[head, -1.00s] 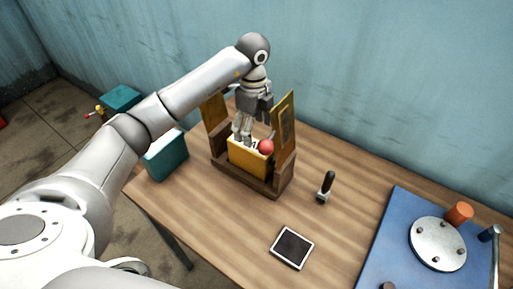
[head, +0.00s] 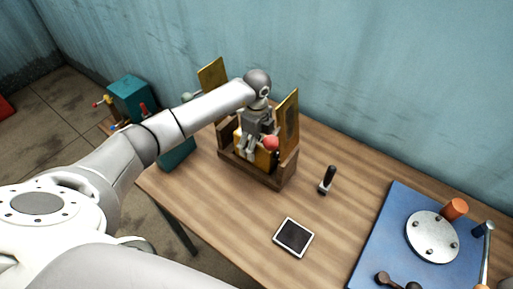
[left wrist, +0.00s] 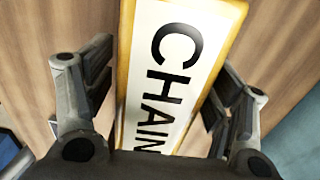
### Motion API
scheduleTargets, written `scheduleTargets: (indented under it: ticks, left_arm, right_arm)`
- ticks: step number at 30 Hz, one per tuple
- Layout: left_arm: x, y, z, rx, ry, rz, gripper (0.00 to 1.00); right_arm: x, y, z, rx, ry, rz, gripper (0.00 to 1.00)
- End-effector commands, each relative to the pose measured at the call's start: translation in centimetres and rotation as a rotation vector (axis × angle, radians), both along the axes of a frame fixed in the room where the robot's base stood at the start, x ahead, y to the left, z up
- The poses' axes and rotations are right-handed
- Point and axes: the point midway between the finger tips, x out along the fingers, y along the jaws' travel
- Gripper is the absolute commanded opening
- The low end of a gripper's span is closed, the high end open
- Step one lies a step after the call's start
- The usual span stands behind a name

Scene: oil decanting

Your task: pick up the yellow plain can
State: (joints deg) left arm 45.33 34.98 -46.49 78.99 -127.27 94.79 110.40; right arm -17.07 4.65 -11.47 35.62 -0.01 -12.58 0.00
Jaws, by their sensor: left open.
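The yellow can (head: 263,161) stands inside a brown wooden holder on the table, partly hidden behind my left gripper (head: 254,143). A round red part (head: 271,143) shows at the can's upper right. In the left wrist view the yellow can (left wrist: 186,75) fills the middle, with a white label reading "CHAIN" and possibly more letters cut off. My left gripper (left wrist: 160,80) is open, with one finger on each side of the can. I cannot tell whether the fingers touch it. My right gripper is not in view.
The wooden holder (head: 240,170) has upright yellowish panels (head: 287,124) at its sides. A black-handled tool (head: 327,180) and a tablet (head: 293,238) lie to its right. A blue mat (head: 385,240) carries a round metal plate (head: 433,237). A teal box (head: 178,154) is left. Bare tabletop lies between.

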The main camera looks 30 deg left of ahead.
Motion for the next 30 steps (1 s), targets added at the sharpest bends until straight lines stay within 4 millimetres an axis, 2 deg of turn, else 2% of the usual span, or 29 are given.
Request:
scheduleTargets:
  ticks: [2,15,18,26,30]
  left_arm:
    - [0.0,0.0,0.0,0.0,0.0,0.0,0.69]
    - [0.0,0.0,0.1,0.0,0.0,0.0,0.12]
    - [0.1,0.0,0.2,-0.001,-0.003,0.0,0.02]
    - [0.2,0.0,0.5,-0.002,-0.005,0.0,0.02]
    - [0.2,0.0,2.1,-0.001,-0.008,-0.001,0.02]
  right_arm:
    - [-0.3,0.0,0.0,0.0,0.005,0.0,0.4]
    - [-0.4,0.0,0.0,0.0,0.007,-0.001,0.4]
    - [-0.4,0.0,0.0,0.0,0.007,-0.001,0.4]
    - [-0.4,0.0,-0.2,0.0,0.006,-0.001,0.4]
    - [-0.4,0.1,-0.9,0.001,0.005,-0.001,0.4]
